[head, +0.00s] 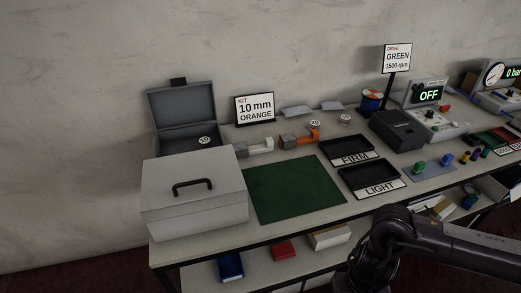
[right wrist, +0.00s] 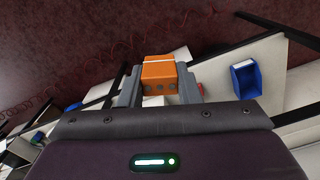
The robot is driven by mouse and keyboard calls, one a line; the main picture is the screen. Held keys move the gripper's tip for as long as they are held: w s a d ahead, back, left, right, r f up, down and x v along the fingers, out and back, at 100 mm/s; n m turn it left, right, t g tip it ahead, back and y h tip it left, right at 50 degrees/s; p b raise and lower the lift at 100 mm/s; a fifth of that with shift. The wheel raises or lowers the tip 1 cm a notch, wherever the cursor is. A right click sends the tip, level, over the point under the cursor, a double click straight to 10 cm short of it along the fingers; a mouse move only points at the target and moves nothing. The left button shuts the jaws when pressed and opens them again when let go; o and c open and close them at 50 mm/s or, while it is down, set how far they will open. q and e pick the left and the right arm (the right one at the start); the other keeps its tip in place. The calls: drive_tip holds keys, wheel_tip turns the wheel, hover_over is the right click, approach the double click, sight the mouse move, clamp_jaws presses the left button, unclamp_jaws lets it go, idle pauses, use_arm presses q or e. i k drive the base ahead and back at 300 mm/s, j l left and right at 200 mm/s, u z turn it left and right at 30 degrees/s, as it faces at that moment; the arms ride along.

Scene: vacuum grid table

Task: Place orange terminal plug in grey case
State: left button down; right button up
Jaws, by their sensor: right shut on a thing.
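An orange terminal plug (right wrist: 159,75) with dark holes in its near face sits between the two grey fingers of my right gripper (right wrist: 160,88), which is shut on it. My right arm shows at the lower right of the head view, but its gripper and the plug are hidden there. An open grey case (head: 183,107) stands at the back left, lid up, with a round label marked 10 by its dark inside. A closed light grey box (head: 193,200) with a black handle stands in front and partly hides it. My left gripper is not in view.
A green mat (head: 293,188) lies bare beside the closed box. Black trays marked FIRM (head: 346,150) and LIGHT (head: 372,182) lie to its right. An orange and grey part (head: 300,139) and a white one (head: 258,146) lie behind the mat. A blue bin (head: 230,267) sits on the lower shelf.

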sight(178, 152)
drive_tip(key=j, duration=0.8)
drive_tip(key=k+j, duration=0.15)
drive_tip(key=j, duration=1.45)
drive_tip(key=i+j, duration=0.7)
drive_tip(key=j, duration=0.25)
